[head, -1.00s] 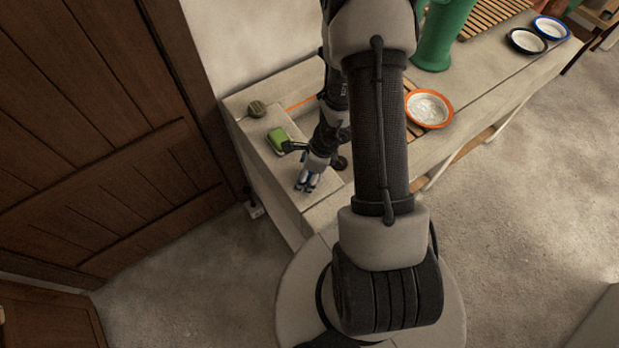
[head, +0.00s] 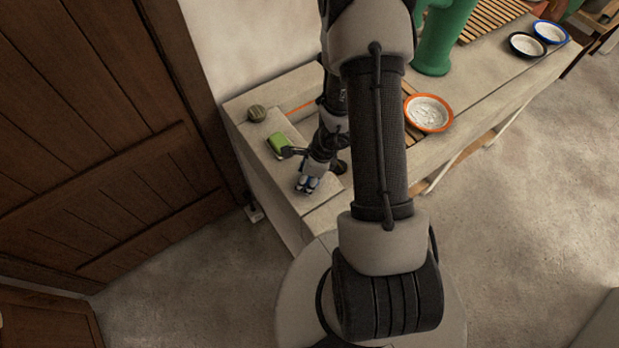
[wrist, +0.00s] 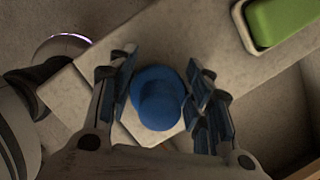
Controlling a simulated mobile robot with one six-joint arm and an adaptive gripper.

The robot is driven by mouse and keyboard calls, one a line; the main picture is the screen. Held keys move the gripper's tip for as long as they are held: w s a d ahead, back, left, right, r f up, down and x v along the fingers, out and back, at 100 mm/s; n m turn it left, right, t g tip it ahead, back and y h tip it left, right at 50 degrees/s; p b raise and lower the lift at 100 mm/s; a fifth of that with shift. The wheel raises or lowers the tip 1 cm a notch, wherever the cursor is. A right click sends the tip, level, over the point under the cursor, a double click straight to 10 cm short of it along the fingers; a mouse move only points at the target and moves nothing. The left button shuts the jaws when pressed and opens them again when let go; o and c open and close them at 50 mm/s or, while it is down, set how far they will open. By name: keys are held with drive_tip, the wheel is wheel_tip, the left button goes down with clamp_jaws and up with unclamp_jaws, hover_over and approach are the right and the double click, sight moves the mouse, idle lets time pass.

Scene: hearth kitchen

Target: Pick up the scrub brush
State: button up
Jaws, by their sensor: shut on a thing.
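The scrub brush, a round blue piece with a raised knob (wrist: 158,98), lies between the fingers of my gripper (wrist: 162,78) in the wrist view. The fingers are shut on it from both sides. In the head view my gripper (head: 308,184) is low at the near left end of the stone counter (head: 322,203). The brush is small there and mostly covered by the fingers. Its underside is hidden, and I cannot tell whether it touches the counter.
A green block in a pale dish (head: 279,144) is close behind my gripper; it also shows in the wrist view (wrist: 278,20). A round olive item (head: 257,113) sits farther back. An orange-rimmed bowl (head: 428,112) stands right of my arm. A wooden door (head: 100,140) is at left.

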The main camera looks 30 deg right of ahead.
drive_tip(key=shift+c, duration=0.4)
wheel_tip(320, 180, up, 20)
drive_tip(key=p, duration=1.3)
drive_tip(key=o, duration=0.6)
drive_tip(key=c, duration=0.4)
